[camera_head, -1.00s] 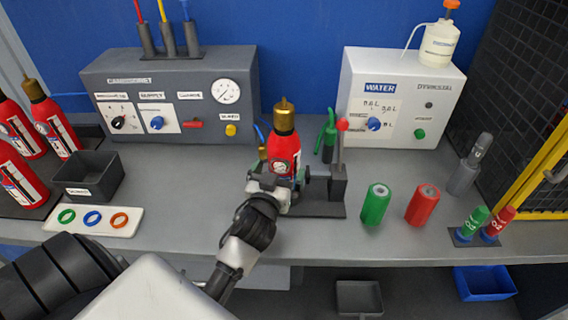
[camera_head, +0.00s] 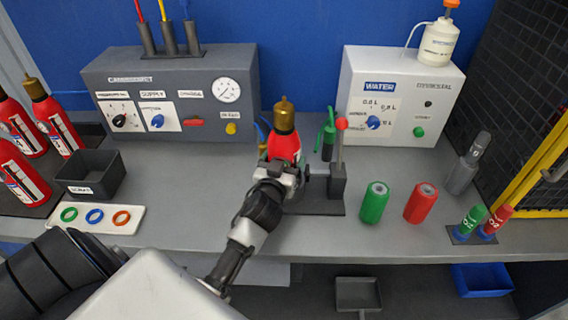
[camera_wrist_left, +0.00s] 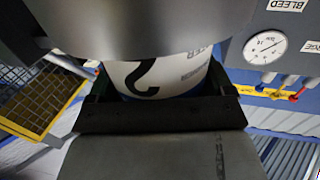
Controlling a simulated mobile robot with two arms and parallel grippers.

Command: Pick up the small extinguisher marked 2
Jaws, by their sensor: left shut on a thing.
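The small red extinguisher (camera_head: 284,146) with a brass top stands upright at the middle of the bench, beside a dark fixture with a red-knobbed lever (camera_head: 340,150). My left gripper (camera_head: 280,178) is shut on its body and hides its lower part. In the left wrist view the extinguisher's white label (camera_wrist_left: 165,76) shows a large black 2, close against the gripper's dark pads (camera_wrist_left: 155,112). Whether its base touches the fixture is hidden. My right gripper is not in view.
Several red extinguishers (camera_head: 55,125) stand at the left, near a dark bin (camera_head: 92,175) and a tray of coloured rings (camera_head: 95,232). Green (camera_head: 375,203) and red (camera_head: 421,204) cylinders stand right of the fixture. Grey and white consoles line the back. The right front bench is partly clear.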

